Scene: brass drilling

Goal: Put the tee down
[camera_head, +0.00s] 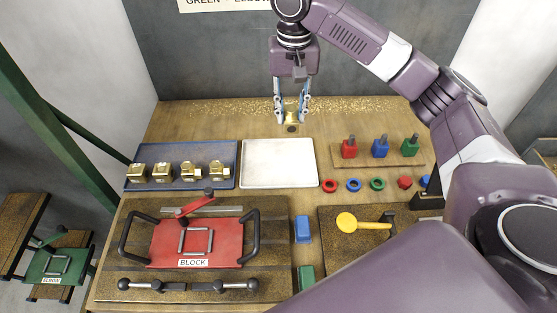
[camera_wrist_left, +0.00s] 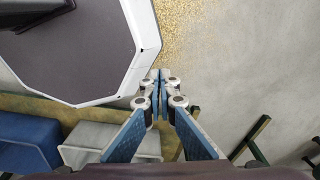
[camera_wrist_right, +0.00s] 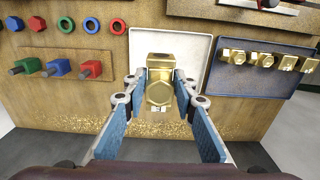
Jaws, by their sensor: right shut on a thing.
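My right gripper (camera_head: 291,108) is shut on the brass tee (camera_head: 291,117) and holds it near the back of the bench, behind the white tray. In the right wrist view the tee (camera_wrist_right: 160,88) sits between the blue fingertips (camera_wrist_right: 160,92), with a hexagonal end facing the camera and a small mark below it. The white tray (camera_head: 278,163) is empty in the head view. The blue tray (camera_head: 181,183) to its left holds several brass fittings (camera_head: 190,170). My left gripper (camera_wrist_left: 160,78) shows only in its wrist view, fingertips together and empty.
A red block fixture (camera_head: 225,243) with black handles stands in front of the trays. Red, blue and green plugs (camera_head: 380,149) stand on a wooden rack (camera_head: 405,160) at the right, with coloured rings before them.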

